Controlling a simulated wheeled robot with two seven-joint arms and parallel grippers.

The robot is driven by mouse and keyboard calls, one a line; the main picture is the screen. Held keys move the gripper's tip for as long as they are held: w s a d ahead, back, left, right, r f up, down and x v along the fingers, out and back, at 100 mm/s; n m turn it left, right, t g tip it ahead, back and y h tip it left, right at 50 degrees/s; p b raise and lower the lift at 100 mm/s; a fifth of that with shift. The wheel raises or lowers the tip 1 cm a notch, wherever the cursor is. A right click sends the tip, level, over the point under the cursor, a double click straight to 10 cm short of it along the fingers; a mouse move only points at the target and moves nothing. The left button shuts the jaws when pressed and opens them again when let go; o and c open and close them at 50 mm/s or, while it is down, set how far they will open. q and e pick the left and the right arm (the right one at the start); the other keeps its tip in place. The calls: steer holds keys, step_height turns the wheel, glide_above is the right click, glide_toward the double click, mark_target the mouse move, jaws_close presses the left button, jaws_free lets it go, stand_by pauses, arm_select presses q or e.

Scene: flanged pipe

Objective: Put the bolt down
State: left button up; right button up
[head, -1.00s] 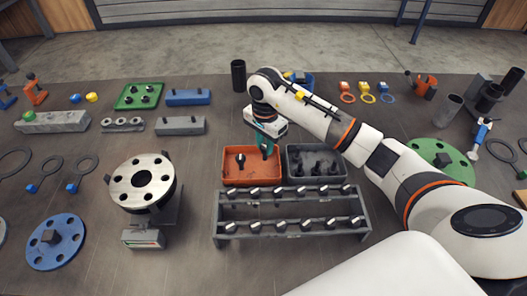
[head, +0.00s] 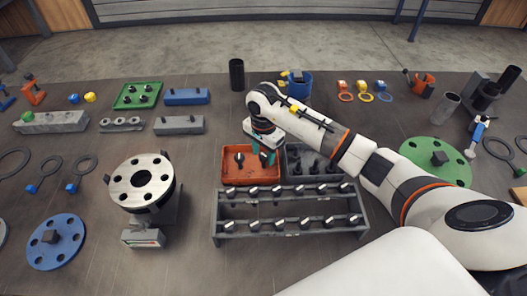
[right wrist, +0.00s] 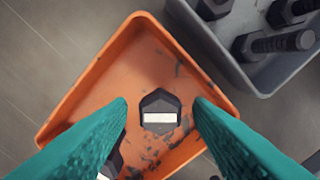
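The bolt (right wrist: 160,112) shows its dark hex head with a white stripe in the right wrist view. It is in the orange tray (head: 232,180), head toward the camera. My right gripper (right wrist: 161,103) is open, with its teal fingers on either side of the bolt head and a visible gap at each side. In the head view my right gripper (head: 264,156) is over the right part of the orange tray, and the bolt between the fingers is hard to make out. Another dark bolt (head: 240,159) stands in the same tray further left. My left gripper is out of view.
A grey tray (head: 330,176) with several dark bolts adjoins the orange tray on the right. A rack (head: 290,208) with two rows of bolts stands in front.

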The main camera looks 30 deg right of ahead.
mark_target(264, 155)
steer(key=shift+r, duration=0.5)
step_height(264, 155, up, 11)
steer(key=b, duration=0.3)
steer(key=shift+r, duration=0.2)
